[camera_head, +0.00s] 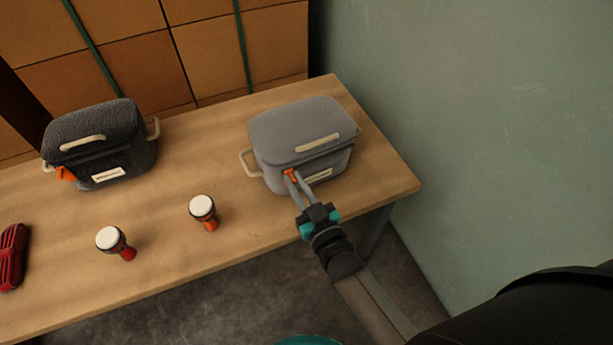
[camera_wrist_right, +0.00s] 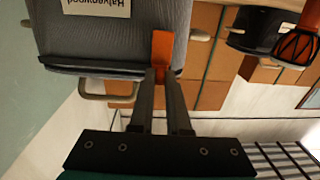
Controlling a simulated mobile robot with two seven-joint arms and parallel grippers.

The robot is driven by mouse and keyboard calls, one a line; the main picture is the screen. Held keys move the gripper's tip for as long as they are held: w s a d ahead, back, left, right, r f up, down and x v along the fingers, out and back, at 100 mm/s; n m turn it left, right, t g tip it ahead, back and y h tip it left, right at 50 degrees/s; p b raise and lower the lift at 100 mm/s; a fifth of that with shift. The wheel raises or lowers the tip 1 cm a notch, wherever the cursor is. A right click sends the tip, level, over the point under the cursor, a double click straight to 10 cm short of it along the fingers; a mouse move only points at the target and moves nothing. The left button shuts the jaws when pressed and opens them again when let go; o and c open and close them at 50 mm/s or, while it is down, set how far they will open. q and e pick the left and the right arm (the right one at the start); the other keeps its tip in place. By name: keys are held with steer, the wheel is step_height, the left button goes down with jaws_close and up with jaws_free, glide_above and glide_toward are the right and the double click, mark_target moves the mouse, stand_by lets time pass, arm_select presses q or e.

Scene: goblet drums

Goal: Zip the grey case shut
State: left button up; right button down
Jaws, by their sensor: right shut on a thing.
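The grey case (camera_head: 300,125) stands upright on the right part of the table with its lid down, and it also shows in the right wrist view (camera_wrist_right: 115,40). Its orange zip pull (camera_wrist_right: 162,50) is on the front, left of the label (camera_head: 318,177) in the head view. My right gripper (camera_head: 292,177) is shut on the orange pull, its fingers in front of the case. How far the zip seam is closed is too small to tell. My left gripper is not in view.
A dark case (camera_head: 100,145) with an orange pull stands at the table's left. Two small goblet drums (camera_head: 203,208) (camera_head: 110,240) and a red object (camera_head: 12,257) are on the table (camera_head: 170,265). Boxes (camera_head: 205,60) stand behind; a green wall (camera_head: 470,120) is right.

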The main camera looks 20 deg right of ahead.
steer(key=shift+a, duration=0.2)
steer(key=c, duration=0.9)
jaws_free()
steer(key=shift+d, duration=0.1)
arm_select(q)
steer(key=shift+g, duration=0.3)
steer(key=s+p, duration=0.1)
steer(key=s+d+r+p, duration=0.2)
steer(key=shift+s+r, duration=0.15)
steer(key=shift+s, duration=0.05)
arm_select(e)
steer(key=s, duration=0.5)
steer(key=s+d, duration=0.1)
steer(key=s, duration=0.4)
steer(key=s+d, duration=0.1)
steer(key=s, duration=0.4)
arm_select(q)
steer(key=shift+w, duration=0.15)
